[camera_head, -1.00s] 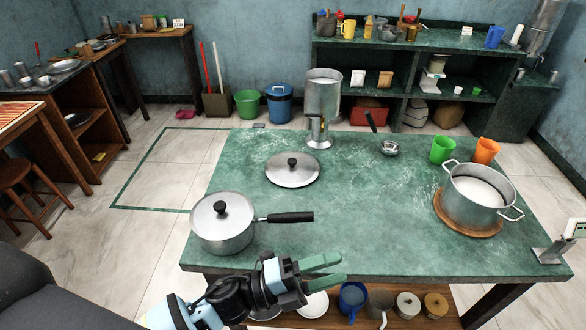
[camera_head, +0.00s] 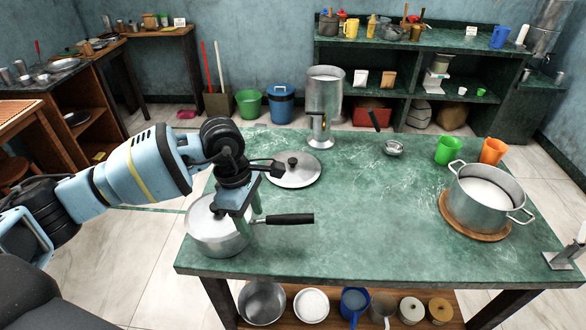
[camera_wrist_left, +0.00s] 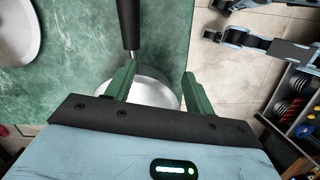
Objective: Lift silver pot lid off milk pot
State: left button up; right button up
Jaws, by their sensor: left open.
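The milk pot (camera_head: 222,243) is a silver saucepan with a black handle (camera_head: 284,219) that points right, at the table's near left. My left gripper (camera_head: 248,222) is open and points down over the right part of the pot.
A second silver lid (camera_head: 295,178) lies on the green table (camera_head: 350,225) behind the pot. A large pot of milk (camera_head: 482,205) stands on a wooden board at right, near green (camera_head: 448,150) and orange cups (camera_head: 492,151). The table's middle is clear.

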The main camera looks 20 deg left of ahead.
aim_at(302, 168)
jog(key=i, duration=1)
